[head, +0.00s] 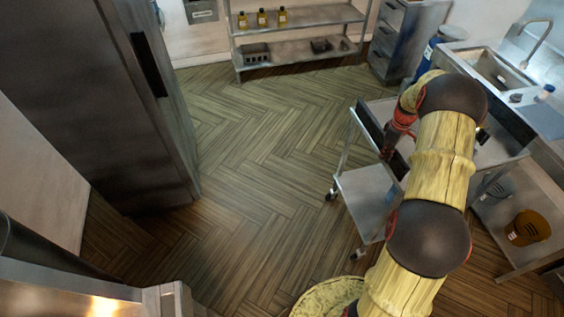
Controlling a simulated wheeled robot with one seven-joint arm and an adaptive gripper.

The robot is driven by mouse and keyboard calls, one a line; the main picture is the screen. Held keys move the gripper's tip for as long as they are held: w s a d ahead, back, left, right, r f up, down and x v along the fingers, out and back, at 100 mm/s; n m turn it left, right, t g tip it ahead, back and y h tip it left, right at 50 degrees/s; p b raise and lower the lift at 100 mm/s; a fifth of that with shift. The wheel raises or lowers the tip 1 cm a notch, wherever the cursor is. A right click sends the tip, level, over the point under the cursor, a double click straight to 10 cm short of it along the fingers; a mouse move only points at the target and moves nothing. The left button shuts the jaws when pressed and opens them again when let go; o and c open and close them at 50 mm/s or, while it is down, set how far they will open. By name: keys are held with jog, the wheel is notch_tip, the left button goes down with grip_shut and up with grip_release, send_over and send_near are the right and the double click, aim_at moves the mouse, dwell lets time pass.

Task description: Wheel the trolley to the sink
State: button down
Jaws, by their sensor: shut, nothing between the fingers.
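The steel trolley (368,190) stands right of centre in the head view, with a top tray, a lower shelf and casters on the floor. My arm crosses in front of it and hides much of its middle and right side. My gripper (388,153) points down at the left part of the trolley's top. It is shut with nothing held; whether it touches the trolley I cannot tell. The sink (498,70), a steel basin with a tall curved tap, is set in the counter at the upper right, beyond the trolley.
A dark tall cabinet (130,110) stands at the left. A steel rack (300,45) with yellow bottles stands at the back. A blue drum (432,48) is beside the sink counter. An orange-brown bucket (528,228) sits on the right undershelf. The wooden floor (240,150) between is clear.

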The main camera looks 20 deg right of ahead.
jog(key=shift+d, duration=0.55)
jog(key=shift+a, duration=0.75)
notch_tip(320, 180, up, 11)
jog(key=p, duration=0.5)
jog(key=shift+p, duration=0.3)
